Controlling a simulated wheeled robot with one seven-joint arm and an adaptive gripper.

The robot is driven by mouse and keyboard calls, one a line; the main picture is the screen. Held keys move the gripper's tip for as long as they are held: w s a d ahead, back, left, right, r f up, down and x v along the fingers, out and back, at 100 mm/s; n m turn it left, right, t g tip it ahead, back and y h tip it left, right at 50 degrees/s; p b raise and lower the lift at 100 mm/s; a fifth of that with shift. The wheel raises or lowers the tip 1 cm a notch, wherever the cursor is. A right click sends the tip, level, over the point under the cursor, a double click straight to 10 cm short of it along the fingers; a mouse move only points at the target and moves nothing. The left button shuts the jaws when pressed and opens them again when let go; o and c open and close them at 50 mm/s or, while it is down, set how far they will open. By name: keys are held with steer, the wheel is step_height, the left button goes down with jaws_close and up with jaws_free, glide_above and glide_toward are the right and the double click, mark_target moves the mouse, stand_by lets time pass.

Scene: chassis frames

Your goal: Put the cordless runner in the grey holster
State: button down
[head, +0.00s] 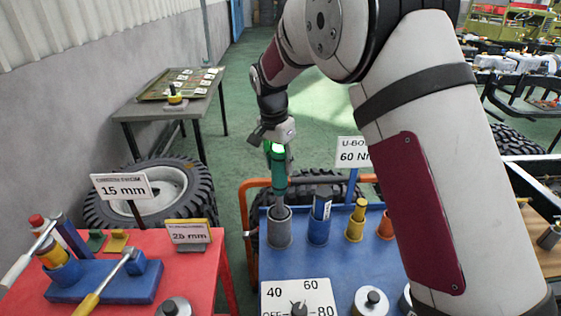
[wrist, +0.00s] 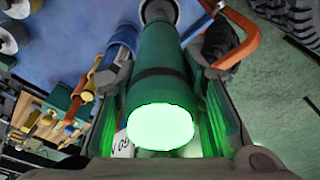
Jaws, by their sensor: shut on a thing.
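The cordless runner (head: 277,170) is a green cylinder with a lit green end and a dark band. It stands roughly upright over the grey holster (head: 279,232) on the blue table. Its lower end meets the holster's mouth in the head view; how far it is inside, I cannot tell. My gripper (head: 277,140) is shut on the runner near its lit upper end. In the wrist view the runner (wrist: 162,75) lies between my fingers (wrist: 165,115), pointing to the grey holster's rim (wrist: 158,8).
A blue holster (head: 319,229) with a dark tool stands just right of the grey one. A yellow piece (head: 356,220) and an orange holster (head: 385,225) follow. An orange rail (head: 247,215) edges the blue table (head: 268,270). A red table (head: 205,285) with tools stands left.

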steer(key=shift+f, duration=0.1)
steer(key=c, duration=1)
jaws_free()
steer(key=shift+c, duration=0.2)
